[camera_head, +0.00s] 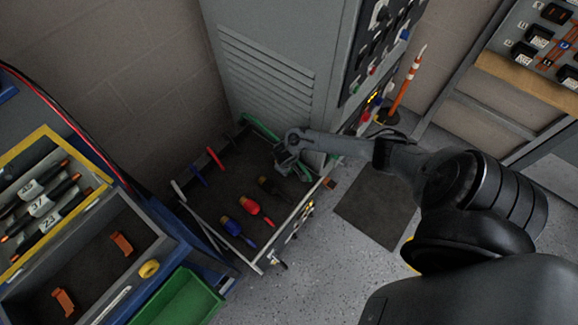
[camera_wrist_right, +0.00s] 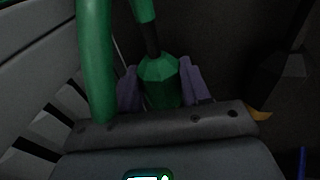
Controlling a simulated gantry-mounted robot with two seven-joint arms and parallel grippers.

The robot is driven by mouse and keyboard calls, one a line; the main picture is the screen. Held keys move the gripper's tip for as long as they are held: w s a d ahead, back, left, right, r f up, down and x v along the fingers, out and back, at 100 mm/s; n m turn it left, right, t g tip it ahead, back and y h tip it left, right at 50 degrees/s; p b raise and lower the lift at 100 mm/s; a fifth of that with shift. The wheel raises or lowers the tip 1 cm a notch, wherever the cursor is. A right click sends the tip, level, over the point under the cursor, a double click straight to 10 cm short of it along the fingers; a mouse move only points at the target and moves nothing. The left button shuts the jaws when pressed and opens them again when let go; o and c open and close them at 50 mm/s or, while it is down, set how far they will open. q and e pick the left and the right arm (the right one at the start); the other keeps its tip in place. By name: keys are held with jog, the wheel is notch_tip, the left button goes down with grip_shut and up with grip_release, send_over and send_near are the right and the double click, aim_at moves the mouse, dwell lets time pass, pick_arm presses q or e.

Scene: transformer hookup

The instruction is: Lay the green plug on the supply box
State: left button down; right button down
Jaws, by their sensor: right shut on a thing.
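The green plug (camera_wrist_right: 160,80) is a faceted green body on a dark stem, seen in the right wrist view. My right gripper (camera_wrist_right: 160,92) is shut on it, with a purple-grey finger on each side. In the head view my right gripper (camera_head: 292,160) is over the far right corner of the low, dark-topped supply box (camera_head: 225,180). There the plug is mostly hidden by the gripper. A thick green cable (camera_wrist_right: 95,60) rises beside the plug in the wrist view. I cannot tell whether the plug touches the box. My left gripper is not in view.
Red (camera_head: 250,205), blue (camera_head: 231,228) and black (camera_head: 270,187) plugs lie on the box's front half. A grey cabinet (camera_head: 270,70) stands right behind it. A workbench with trays (camera_head: 110,250) and a green bin (camera_head: 180,300) is at left.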

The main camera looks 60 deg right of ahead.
jog(key=shift+s+f, duration=0.15)
jog(key=shift+f, duration=0.1)
